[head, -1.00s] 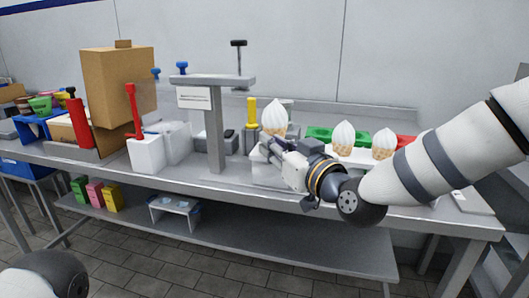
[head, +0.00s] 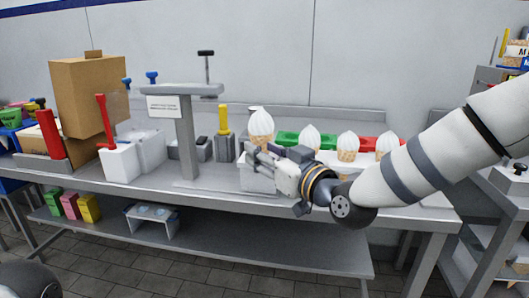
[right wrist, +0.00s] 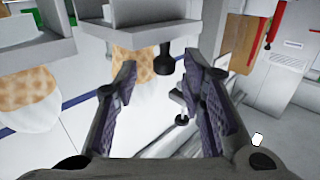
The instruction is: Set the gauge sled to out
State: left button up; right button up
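I cannot tell for certain which part is the gauge sled. A black knob on a short stem (right wrist: 165,58) stands out from a grey block (right wrist: 140,40) in the right wrist view, just beyond my fingertips. A second small black knob (right wrist: 182,119) shows between the fingers. My right gripper (head: 254,158) is in front of a pale box-like stand (head: 256,180) and the leftmost white-topped cone (head: 261,128). In the right wrist view its two purple-padded fingers (right wrist: 158,78) are apart with nothing held between them. My left gripper is out of view.
Several cones stand in a row, one at the right (head: 348,144). A yellow-handled device (head: 223,120) and a grey post with a sign (head: 186,130) stand left of my gripper. Red levers (head: 104,120) and a cardboard box (head: 92,95) are further left. The lower shelf (head: 250,245) is mostly bare.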

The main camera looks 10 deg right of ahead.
jog(key=v, duration=1.2)
jog(key=s+d+f+m+g+h+p, duration=0.15)
jog(key=s+f+g, duration=0.5)
jog(key=f, duration=0.65)
jog(key=s+d+f+m+g+h, duration=0.1)
jog(key=s+f+m+g+h, duration=0.15)
jog(key=s+f, duration=0.9)
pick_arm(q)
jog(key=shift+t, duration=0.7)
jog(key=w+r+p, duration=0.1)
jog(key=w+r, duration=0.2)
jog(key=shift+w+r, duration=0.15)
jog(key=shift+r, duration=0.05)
pick_arm(e)
jog(key=s+d+f+g+h, duration=0.1)
jog(key=s+d+f+g, duration=0.1)
jog(key=s, duration=0.6)
jog(key=s+d+f+m+g+h, duration=0.1)
jog(key=s+f+g, duration=0.3)
jog(key=s, duration=0.5)
jog(key=s+d+f+g+h, duration=0.2)
jog(key=s+f, duration=0.3)
jog(key=s, duration=0.4)
jog(key=shift+d+f+m+g, duration=0.4)
jog(key=shift+d+g, duration=0.3)
jog(key=shift+d, duration=0.2)
